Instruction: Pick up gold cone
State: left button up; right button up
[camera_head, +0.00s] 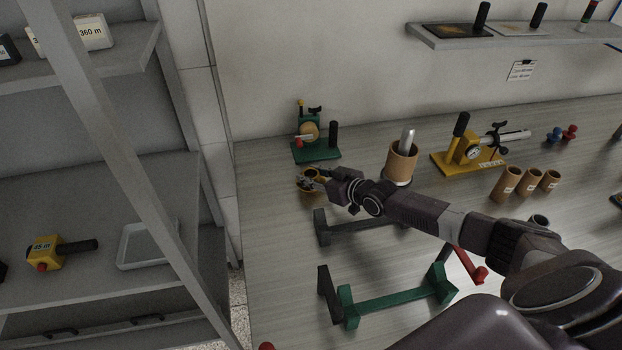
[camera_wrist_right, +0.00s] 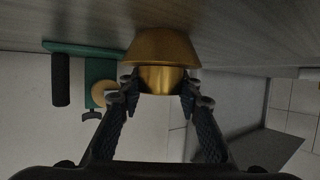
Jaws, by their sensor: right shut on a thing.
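The gold cone (camera_wrist_right: 160,48) shows large in the right wrist view, with its wide flared part away from my fingers. My right gripper (camera_wrist_right: 160,84) is shut on the cone's narrower cylindrical part, one finger on each side. In the head view my right gripper (camera_head: 314,181) is at the left part of the table, just in front of the green-based device, and largely hides the cone. I cannot tell whether the cone touches the table. My left gripper is not in view.
A green-based device (camera_head: 316,155) stands just behind the gripper. Dark and green stands (camera_head: 400,303) lie in front. A cork-coloured cup (camera_head: 401,163), a yellow device (camera_head: 465,152) and several brown tubes (camera_head: 507,184) stand to the right. A grey shelf rack (camera_head: 100,190) is at left.

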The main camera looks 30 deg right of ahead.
jog(key=shift+s+a+f, duration=0.1)
jog(key=shift+s+f, duration=0.05)
jog(key=shift+f, duration=0.1)
jog(key=shift+c, duration=0.2)
